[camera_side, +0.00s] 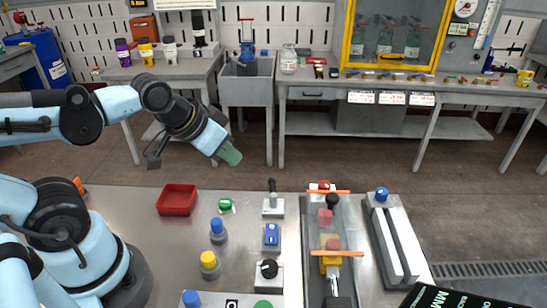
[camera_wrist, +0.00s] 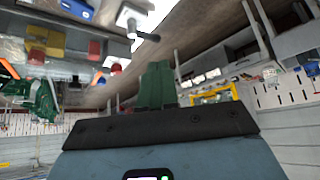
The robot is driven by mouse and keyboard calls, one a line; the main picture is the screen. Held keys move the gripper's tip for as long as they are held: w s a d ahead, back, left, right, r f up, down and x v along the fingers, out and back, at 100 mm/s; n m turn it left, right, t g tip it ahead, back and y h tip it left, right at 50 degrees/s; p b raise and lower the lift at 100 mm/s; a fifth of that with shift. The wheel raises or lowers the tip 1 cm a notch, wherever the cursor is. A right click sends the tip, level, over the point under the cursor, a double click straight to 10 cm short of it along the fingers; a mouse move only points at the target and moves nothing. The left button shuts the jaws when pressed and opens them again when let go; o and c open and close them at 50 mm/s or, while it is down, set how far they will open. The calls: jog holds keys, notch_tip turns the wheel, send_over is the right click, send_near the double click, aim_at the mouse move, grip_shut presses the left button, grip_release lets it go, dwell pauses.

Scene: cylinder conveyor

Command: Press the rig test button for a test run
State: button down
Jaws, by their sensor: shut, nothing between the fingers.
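My gripper (camera_side: 230,155) has green fingertips and hangs in the air above the far left part of the bench, apart from everything. Its green fingers show pressed together in the wrist view (camera_wrist: 157,85), empty. No readable label marks the rig test button. Candidates in the side view are a green button (camera_side: 263,304) at the near edge, partly cut off, and a red-topped part (camera_side: 324,185) at the far end of the rig. The rig (camera_side: 316,285) is a long channel with a red block (camera_side: 325,217), a yellow block (camera_side: 332,258) and orange bars across it.
Left of the rig stand a lever switch (camera_side: 272,204), a blue switch (camera_side: 271,236), a black knob (camera_side: 268,269), and blue-topped (camera_side: 217,230) and yellow-topped (camera_side: 209,264) posts. A red tray (camera_side: 177,200) lies farther left. Pale rails (camera_side: 393,240) stand right of the rig.

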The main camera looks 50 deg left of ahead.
aim_at(223, 203)
dwell(0.4)
jog(key=a+n+y, duration=0.1)
jog(key=n, duration=0.3)
jog(key=a+f+n+y, duration=0.1)
jog(key=n, duration=0.4)
jog(key=s+n+y, duration=0.1)
jog(key=n, duration=0.4)
jog(key=shift+a+f, duration=0.25)
jog(key=shift+a, duration=0.15)
jog(key=shift+f, duration=4.35)
jog(key=shift+s, duration=0.1)
